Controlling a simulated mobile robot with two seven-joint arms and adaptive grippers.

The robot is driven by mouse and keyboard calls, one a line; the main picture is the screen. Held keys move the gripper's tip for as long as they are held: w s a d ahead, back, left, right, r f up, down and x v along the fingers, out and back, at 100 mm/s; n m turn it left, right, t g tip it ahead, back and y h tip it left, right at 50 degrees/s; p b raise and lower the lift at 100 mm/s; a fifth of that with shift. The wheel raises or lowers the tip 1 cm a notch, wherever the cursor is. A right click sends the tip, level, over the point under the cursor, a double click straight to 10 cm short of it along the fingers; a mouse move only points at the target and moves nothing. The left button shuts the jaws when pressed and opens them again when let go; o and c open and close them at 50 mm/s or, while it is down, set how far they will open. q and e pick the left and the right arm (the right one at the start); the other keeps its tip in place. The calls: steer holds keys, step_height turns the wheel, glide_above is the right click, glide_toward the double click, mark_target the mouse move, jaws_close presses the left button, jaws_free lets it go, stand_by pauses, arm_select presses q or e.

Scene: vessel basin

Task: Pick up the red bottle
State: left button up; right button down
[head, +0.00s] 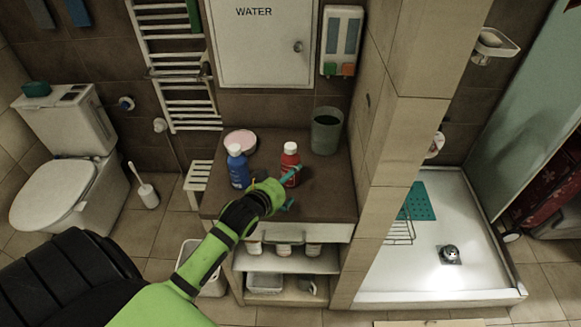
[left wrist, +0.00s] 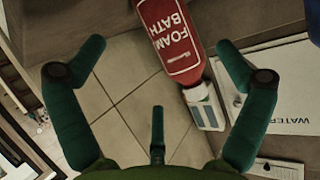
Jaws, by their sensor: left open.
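The red bottle (head: 290,160) with a white cap stands upright on the brown counter, right of the blue bottle (head: 238,168). In the left wrist view the red bottle (left wrist: 170,38) shows its "FOAM BATH" label, turned nearly upside down, between and beyond my spread fingers. My left gripper (head: 291,188) reaches in from the front left, just in front of the bottle's lower part, and is open and empty. It also shows in the left wrist view (left wrist: 160,48). Contact with the bottle cannot be made out. My right gripper is not in view.
The counter (head: 325,190) also holds a pink-topped round container (head: 240,140) and a dark green cup (head: 326,132) behind the bottles. A tiled wall (head: 385,130) bounds the right side. Shelves with small containers (head: 284,249) lie below the counter.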

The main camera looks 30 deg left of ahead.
arm_select(q)
steer(key=shift+w+a+r, duration=0.25)
steer(key=shift+w+a, duration=0.1)
steer(key=shift+w, duration=0.15)
steer(key=shift+p+x, duration=0.5)
steer(key=shift+x, duration=0.85)
steer(key=x, duration=0.3)
steer(key=shift+p, duration=0.4)
steer(key=shift+w+f, duration=0.25)
steer(key=shift+w, duration=0.25)
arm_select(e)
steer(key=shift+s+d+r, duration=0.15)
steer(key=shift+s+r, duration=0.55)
arm_select(q)
steer(key=c, duration=1.3)
